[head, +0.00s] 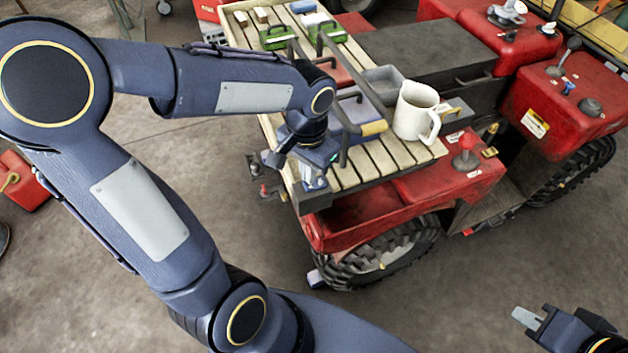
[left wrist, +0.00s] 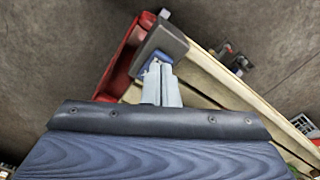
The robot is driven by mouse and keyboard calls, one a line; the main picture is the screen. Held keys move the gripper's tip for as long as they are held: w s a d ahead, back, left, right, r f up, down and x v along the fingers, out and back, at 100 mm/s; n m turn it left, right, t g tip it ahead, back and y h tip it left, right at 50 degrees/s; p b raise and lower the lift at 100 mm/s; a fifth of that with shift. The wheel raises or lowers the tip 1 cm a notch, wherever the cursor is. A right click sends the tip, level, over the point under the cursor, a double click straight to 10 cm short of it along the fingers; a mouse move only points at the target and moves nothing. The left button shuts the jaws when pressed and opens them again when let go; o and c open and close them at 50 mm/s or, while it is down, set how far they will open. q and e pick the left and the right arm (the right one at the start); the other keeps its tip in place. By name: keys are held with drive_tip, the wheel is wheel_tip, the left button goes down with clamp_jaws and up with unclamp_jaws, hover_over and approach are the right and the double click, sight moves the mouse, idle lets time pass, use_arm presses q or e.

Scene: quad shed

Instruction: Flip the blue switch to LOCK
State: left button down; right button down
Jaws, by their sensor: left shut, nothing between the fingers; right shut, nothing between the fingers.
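A dark grey box (left wrist: 165,42) sits at the corner of the slatted rack, above the red fender. It carries a blue part (left wrist: 146,66), which looks like the blue switch, though its lettering and position cannot be read. My left gripper (left wrist: 161,68) is shut and empty, its fingertips close against the blue part; contact is unclear. In the head view my left gripper (head: 314,184) points down at the box (head: 314,201), largely hiding the blue part. A small blue knob (head: 569,87) stands on the red front body. My right gripper (head: 524,317) is shut and empty at lower right.
The wooden slatted rack (head: 375,168) of the red quad holds a white mug (head: 415,110), a grey tray (head: 384,80) and green items. Dark rack bars rise beside my left gripper.

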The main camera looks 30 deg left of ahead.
use_arm(q)
drive_tip(key=shift+f+b, duration=0.7)
drive_tip(key=shift+f, duration=0.25)
drive_tip(key=shift+r, duration=0.1)
wheel_tip(320, 180, up, 7)
drive_tip(key=p, duration=0.6)
idle(0.4)
idle(0.5)
drive_tip(key=n+t+h, duration=0.3)
drive_tip(key=n+t, duration=0.1)
drive_tip(key=t, duration=0.1)
approach(306, 186)
drive_tip(key=s+d+r, duration=0.3)
drive_tip(key=s+r, duration=0.2)
drive_tip(key=s, duration=0.1)
drive_tip(key=shift+s+d+r+t+h, duration=0.25)
drive_tip(key=shift+s+d+t+h, duration=0.1)
drive_tip(key=shift+s+h, duration=0.1)
